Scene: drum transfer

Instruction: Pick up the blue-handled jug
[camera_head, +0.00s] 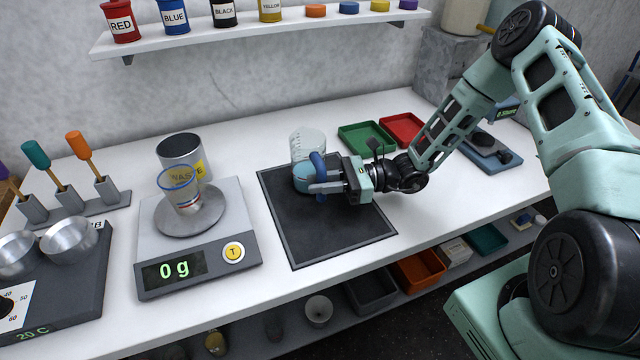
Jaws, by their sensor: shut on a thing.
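The blue-handled jug (307,146) is a clear beaker-like vessel with pale blue liquid low inside. It is upright at the back of the dark mat (335,232); I cannot tell whether it touches the mat. Its blue handle (318,165) faces right, towards my arm. My gripper (322,187) comes in from the right and is shut on the handle. The fingers hide part of the handle and the jug's lower right side.
A scale (200,262) reading 0 g, with a clear cup (178,190) on its pan, stands left of the mat. A grey can (180,148) is behind it. Green (366,138) and red (402,128) trays lie at the back right. The mat's front is clear.

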